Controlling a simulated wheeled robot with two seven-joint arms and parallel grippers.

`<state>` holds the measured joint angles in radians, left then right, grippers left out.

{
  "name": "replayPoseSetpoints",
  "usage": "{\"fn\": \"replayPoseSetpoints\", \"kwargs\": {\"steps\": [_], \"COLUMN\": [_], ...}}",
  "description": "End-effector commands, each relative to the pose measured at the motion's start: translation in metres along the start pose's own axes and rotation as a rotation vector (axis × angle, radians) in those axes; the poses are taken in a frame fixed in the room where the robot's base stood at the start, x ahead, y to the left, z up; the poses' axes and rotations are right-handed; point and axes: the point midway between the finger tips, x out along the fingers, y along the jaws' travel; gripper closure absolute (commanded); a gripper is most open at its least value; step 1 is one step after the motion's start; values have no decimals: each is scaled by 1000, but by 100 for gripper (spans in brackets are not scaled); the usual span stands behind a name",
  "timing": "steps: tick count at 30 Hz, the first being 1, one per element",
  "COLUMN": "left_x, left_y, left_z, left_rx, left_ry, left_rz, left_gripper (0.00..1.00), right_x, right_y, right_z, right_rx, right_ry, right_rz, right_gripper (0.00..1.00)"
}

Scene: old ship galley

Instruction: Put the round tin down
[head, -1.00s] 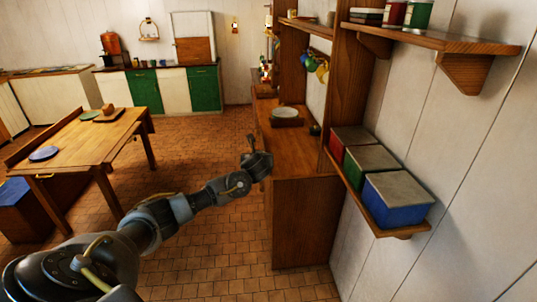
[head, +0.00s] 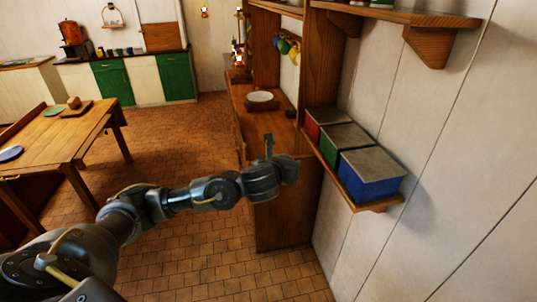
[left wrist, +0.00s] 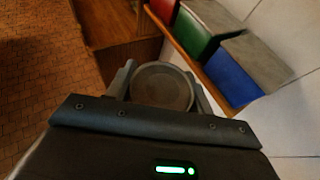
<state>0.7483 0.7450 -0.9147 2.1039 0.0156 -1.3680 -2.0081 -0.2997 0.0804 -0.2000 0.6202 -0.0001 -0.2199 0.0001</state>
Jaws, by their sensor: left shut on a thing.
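My left gripper (head: 284,168) is in the middle of the head view, in front of the wooden counter's near end. In the left wrist view, a round grey tin (left wrist: 162,88) sits between its two fingers, which are shut on it. I see the tin's flat round face with a raised rim. In the head view I cannot make out the tin apart from the gripper. My right gripper is not in view.
A wooden wall shelf (head: 371,206) holds red (head: 313,128), green (head: 326,148) and blue (head: 370,180) boxes, close right of the gripper. The counter (head: 262,126) bears a white dish (head: 262,97); its nearer top looks clear. A table (head: 62,141) stands left.

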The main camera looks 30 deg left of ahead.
Motion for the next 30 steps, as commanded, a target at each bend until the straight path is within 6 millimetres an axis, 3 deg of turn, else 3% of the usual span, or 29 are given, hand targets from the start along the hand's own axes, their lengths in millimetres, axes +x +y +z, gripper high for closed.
{"fn": "replayPoseSetpoints", "kwargs": {"steps": [3,11,15,21,25,30], "left_x": [-15,-36,-44,-41,-39,-38], "left_y": [-18,-36,-43,-40,-39,-38], "left_z": [-7,-22,-58,-105,-123,-130], "left_rx": [9,23,29,42,44,46], "left_ry": [1,3,5,2,1,0], "left_rz": [-41,-90,-114,-113,-113,-112], "left_gripper": [73,73,73,73,73,73], "right_x": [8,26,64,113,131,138], "right_y": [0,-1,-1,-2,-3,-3], "right_z": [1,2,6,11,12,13], "right_rx": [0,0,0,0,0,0], "right_ry": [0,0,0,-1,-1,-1], "right_rz": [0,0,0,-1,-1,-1], "right_gripper": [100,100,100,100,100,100]}}
